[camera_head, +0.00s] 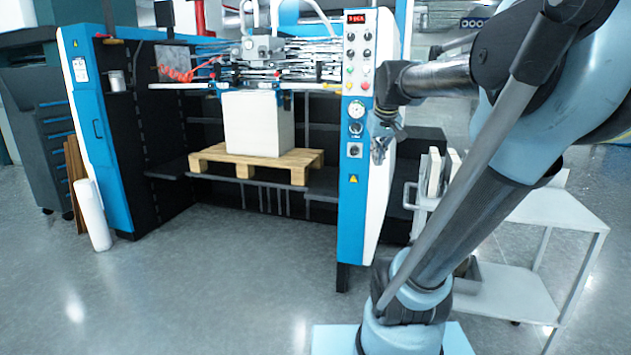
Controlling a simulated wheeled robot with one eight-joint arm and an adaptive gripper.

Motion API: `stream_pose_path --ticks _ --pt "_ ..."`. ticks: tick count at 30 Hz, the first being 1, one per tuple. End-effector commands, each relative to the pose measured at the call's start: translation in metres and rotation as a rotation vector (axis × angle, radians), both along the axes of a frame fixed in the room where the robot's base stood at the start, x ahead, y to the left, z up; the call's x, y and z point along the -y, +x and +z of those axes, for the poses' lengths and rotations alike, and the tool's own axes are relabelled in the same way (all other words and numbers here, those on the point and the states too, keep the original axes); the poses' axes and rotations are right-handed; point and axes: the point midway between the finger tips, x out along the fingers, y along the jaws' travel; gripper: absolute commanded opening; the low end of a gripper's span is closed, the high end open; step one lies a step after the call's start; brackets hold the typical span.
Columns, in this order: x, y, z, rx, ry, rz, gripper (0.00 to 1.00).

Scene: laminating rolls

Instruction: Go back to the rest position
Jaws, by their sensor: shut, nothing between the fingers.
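My gripper (379,150) hangs at the end of my raised arm, in front of the right edge of the blue and white machine's control column (354,150). It is small in the picture and points downward. It is shut with nothing held. My arm fills the right side of the view, bent high, with its base at the bottom. A white roll (92,215) leans upright on the floor against the machine's left side, away from my gripper.
A white cart (560,209) with upright items on it stands at the right, partly hidden behind my arm. A wooden pallet (258,166) with a white stack (258,123) sits inside the machine. A dark cabinet (35,120) stands at the far left. The front floor is clear.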

Motion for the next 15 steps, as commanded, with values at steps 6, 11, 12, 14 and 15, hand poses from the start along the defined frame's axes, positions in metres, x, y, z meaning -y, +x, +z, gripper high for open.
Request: stream_pose_path --ticks 6,11,12,14,15 --pt "0.0 -0.084 -0.08 -0.092 0.017 -0.042 0.0" --pt "0.0 -0.142 -0.14 -0.16 0.028 -0.074 0.0" --pt "0.0 -0.155 -0.154 -0.175 0.031 -0.083 0.0" --pt "0.0 -0.172 -0.174 -0.198 0.033 -0.094 0.0" --pt "0.0 -0.182 -0.185 -0.208 0.034 -0.1 0.0"
